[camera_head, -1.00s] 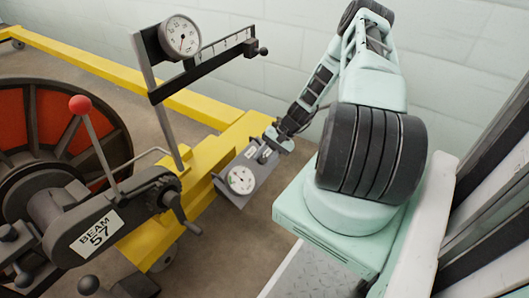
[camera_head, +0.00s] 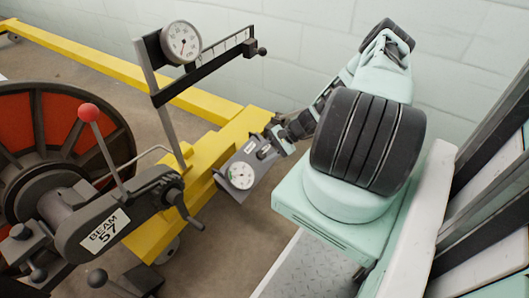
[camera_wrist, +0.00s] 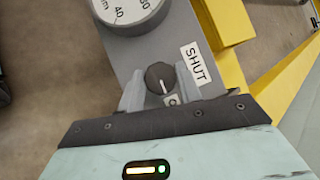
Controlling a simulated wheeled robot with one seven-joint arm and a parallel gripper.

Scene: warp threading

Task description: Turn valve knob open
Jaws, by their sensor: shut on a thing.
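The valve knob (camera_wrist: 159,78) is a small dark round knob with a white pointer line, on a grey panel (camera_wrist: 118,55). In the head view my gripper (camera_head: 274,142) is at the panel's upper end, and the knob is hard to make out there.
A dial gauge (camera_head: 241,175) sits on the panel beside the knob. A yellow frame (camera_head: 220,145) runs behind it. A post carries another gauge (camera_head: 181,42) and a dark bar (camera_head: 212,62). A red-knobbed lever (camera_head: 89,113) and a beam reel (camera_head: 60,130) are at left.

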